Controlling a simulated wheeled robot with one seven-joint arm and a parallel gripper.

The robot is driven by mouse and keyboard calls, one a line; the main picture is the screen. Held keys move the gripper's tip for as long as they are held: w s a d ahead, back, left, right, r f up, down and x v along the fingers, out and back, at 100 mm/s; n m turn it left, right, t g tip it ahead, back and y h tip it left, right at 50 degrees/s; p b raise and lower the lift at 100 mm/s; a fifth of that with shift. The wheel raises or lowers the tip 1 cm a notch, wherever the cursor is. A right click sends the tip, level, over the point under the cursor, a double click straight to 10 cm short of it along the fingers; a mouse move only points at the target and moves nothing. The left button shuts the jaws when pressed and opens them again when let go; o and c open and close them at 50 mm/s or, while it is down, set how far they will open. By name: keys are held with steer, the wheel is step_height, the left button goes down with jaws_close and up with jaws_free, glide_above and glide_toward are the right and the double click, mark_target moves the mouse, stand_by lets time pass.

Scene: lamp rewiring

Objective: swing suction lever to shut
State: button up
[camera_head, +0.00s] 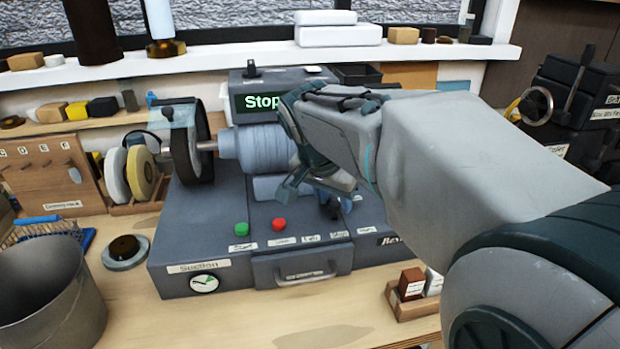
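The grey bench machine (200,240) stands on the wooden bench, with a "Suction" label (199,266) and a small round gauge (204,283) at its lower left front. A small dark knob or lever end (331,207) shows just below my gripper, by the row of small labels; I cannot tell for sure that it is the suction lever. My gripper (308,190) hangs over the right half of the machine's top, with fingers pointing down. It hides part of the machine behind it, and whether it touches the lever cannot be seen.
A green button (241,229) and a red button (279,224) sit left of my gripper. A display (258,101) reads "Stop", partly covered. A wheel (187,145) stands at the left end. A metal bucket (50,295) and small boxes (411,284) flank the machine.

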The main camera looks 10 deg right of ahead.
steer(key=shift+r, duration=0.1)
steer(key=p+v, duration=0.1)
steer(key=v, duration=1.2)
steer(key=shift+r, duration=0.3)
steer(key=shift+s, duration=0.1)
